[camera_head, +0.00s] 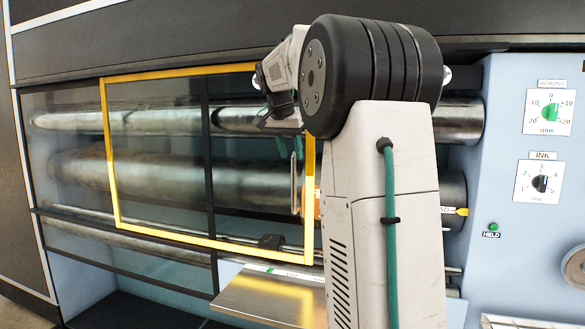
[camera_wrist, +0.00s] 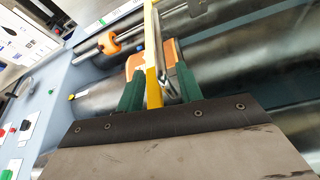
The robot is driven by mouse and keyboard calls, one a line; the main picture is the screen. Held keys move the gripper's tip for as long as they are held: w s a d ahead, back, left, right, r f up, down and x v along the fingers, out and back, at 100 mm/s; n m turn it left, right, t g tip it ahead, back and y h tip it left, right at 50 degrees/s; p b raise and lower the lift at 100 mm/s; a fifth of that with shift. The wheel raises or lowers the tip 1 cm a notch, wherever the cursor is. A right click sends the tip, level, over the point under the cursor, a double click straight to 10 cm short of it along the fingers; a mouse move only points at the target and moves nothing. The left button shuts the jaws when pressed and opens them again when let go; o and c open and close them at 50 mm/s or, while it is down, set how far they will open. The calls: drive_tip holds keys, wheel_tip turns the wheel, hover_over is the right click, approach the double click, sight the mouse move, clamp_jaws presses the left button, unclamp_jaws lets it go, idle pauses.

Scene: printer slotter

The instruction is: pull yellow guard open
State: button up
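The yellow guard (camera_head: 161,239) is a yellow-framed clear panel over the machine's rollers. A slim grey upright handle (camera_head: 295,184) is near its right edge. In the wrist view the yellow frame bar (camera_wrist: 152,60) and the metal handle (camera_wrist: 165,55) run between the green fingers of my gripper (camera_wrist: 159,88). The fingers stand apart, one on each side, with the yellow bar showing between the left finger and the handle. I see no clear grip on the handle. In the head view my arm hides most of the gripper, and its fingertips are not clear.
Steel rollers (camera_head: 130,172) lie behind the guard. A blue control panel (camera_head: 508,180) with dials stands at the right. A metal tray (camera_head: 270,299) juts out below the guard's right end. An orange collar (camera_wrist: 110,42) shows near the gripper.

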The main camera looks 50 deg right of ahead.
sight(292, 160)
drive_tip(key=x, duration=0.5)
drive_tip(key=shift+f, duration=0.4)
drive_tip(key=shift+w, duration=0.1)
clamp_jaws()
